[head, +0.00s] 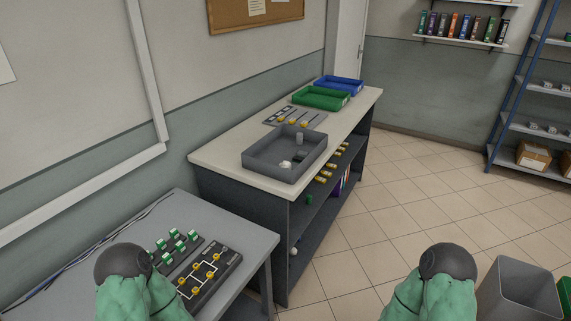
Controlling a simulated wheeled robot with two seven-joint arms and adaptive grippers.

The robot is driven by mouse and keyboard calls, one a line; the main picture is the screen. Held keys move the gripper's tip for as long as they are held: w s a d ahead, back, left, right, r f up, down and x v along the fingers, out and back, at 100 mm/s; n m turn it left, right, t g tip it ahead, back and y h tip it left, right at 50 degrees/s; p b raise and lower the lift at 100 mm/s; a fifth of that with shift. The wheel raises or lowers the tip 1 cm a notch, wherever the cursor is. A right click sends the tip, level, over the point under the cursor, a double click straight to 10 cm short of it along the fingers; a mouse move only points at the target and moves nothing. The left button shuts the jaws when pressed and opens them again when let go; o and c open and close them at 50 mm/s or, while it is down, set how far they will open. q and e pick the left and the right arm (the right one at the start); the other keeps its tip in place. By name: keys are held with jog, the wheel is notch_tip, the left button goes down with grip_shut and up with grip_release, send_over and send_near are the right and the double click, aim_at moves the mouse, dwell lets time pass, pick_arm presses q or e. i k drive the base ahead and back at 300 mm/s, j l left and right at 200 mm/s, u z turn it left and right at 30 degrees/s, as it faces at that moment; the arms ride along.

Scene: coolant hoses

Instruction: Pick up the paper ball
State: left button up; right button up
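A small whitish round thing (293,251), which looks like a paper ball, is low at the near end of the dark shelf unit under the long bench. A second small white lump (285,164) lies in the grey tray (257,172) on the bench top, beside darker pieces. Both are too small to tell for certain which is crumpled paper. My two green arms show at the bottom left and bottom right, well short of both. Neither gripper can be seen.
A grey table (255,244) at the lower left holds a black board (210,277) with yellow and green parts. A grey bin (517,292) stands on the floor at the lower right, beside a green container (566,294). The tiled floor (400,196) right of the bench is clear.

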aim_at(284, 164)
jog(key=i+l+u, duration=0.15)
jog(key=u, duration=0.35)
jog(key=i+l+u, duration=0.1)
jog(key=l+u, duration=0.2)
jog(key=u, duration=0.2)
jog(key=l+u, duration=0.25)
jog(key=u, duration=0.25)
jog(key=i+l, duration=0.05)
